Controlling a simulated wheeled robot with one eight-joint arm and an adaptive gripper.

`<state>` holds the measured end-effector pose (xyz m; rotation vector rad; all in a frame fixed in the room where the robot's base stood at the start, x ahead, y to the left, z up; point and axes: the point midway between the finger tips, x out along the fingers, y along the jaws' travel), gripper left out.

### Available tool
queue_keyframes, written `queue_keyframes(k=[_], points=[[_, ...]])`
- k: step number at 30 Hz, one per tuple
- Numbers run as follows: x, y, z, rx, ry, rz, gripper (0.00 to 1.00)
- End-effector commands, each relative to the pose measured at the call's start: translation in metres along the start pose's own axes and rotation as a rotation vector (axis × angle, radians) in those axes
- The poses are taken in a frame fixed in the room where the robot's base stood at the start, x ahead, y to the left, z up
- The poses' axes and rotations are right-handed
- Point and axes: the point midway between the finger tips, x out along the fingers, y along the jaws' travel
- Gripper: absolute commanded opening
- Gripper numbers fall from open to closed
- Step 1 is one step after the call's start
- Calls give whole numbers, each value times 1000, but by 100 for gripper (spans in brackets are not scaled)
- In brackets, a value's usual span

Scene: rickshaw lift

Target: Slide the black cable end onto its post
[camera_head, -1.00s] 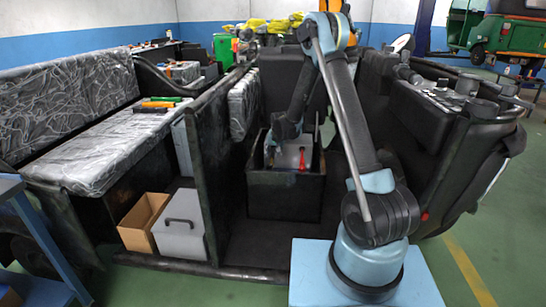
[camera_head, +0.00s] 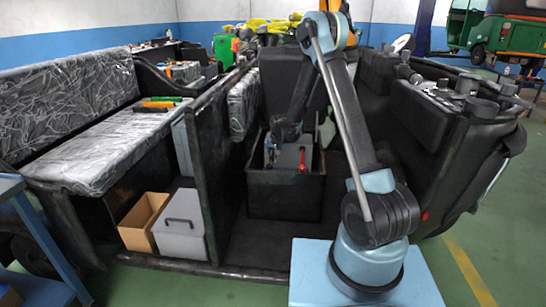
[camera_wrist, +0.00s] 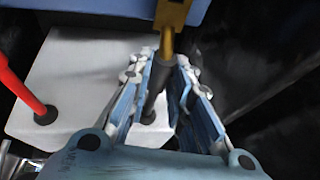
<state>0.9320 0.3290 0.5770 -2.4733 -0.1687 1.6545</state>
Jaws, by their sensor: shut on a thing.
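The black cable (camera_wrist: 155,98) rises from a dark collar on a pale grey surface (camera_wrist: 85,75) in the wrist view. Its brass-coloured end (camera_wrist: 170,16) is at the top, overlapping a blue-grey surface (camera_wrist: 75,10). My gripper (camera_wrist: 164,68) is shut on the black cable just below the brass end, one finger on each side. In the head view my gripper (camera_head: 277,148) is low inside a black box, and the cable is hidden there. I cannot make out the post, nor whether the brass end touches anything.
A red cable (camera_wrist: 22,88) stands left of my gripper; it also shows in the head view (camera_head: 302,160). The black box (camera_head: 285,192) has raised walls around my gripper. A dark upright panel (camera_head: 205,170) stands to its left, with seats and bins beyond.

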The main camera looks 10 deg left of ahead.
Motion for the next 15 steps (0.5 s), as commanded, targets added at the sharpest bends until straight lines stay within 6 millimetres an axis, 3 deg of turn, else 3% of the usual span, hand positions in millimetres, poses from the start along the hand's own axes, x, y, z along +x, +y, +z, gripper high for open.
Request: queue_keyframes(k=[5, 13, 14, 15], points=[[-12, 0, 28, 0, -1, 1, 0], [-13, 1, 32, 0, -4, 2, 0], [-13, 1, 32, 0, -4, 2, 24], [-13, 1, 32, 0, -4, 1, 33]])
